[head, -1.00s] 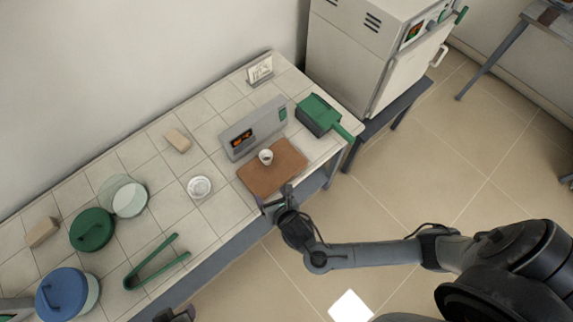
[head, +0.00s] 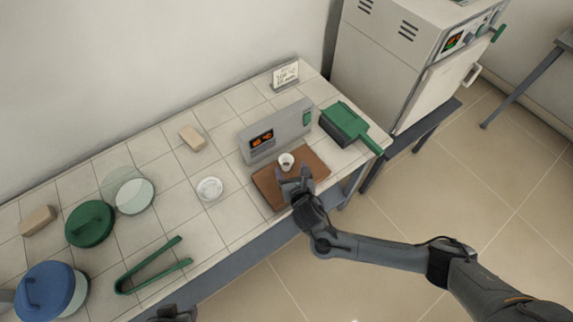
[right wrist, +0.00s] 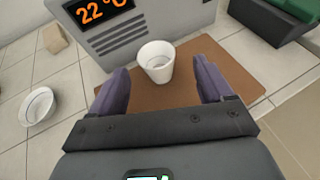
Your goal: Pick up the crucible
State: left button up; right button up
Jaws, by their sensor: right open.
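The crucible is a small white cup (head: 286,161) standing upright on a brown board (head: 265,184) in front of a grey display unit. My right gripper (head: 293,178) is over the board, just on the near side of the crucible. In the right wrist view the crucible (right wrist: 156,62) sits ahead of the open fingers (right wrist: 160,85), roughly centred between them and slightly beyond their tips. Nothing is between the fingers' grip, and the crucible looks empty. Part of my left arm (head: 175,314) shows at the bottom edge of the head view; its jaws cannot be made out.
The display unit (head: 276,131) stands directly behind the board. A green dustpan-like tool (head: 345,124) lies to its right. A white dish (head: 209,189), green tongs (head: 150,268), lidded jars and beige blocks are to the left. A furnace (head: 392,60) stands at right.

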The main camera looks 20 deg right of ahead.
aim_at(285, 157)
jog(key=shift+a+b+x, duration=0.1)
jog(key=shift+b+x, duration=0.25)
jog(key=shift+x, duration=1.2)
jog(key=shift+a+b+x, duration=0.15)
jog(key=shift+b+x, duration=0.2)
jog(key=shift+x, duration=1.2)
jog(key=c, duration=1.2)
jog(key=shift+c, duration=0.2)
jog(key=shift+r, duration=0.15)
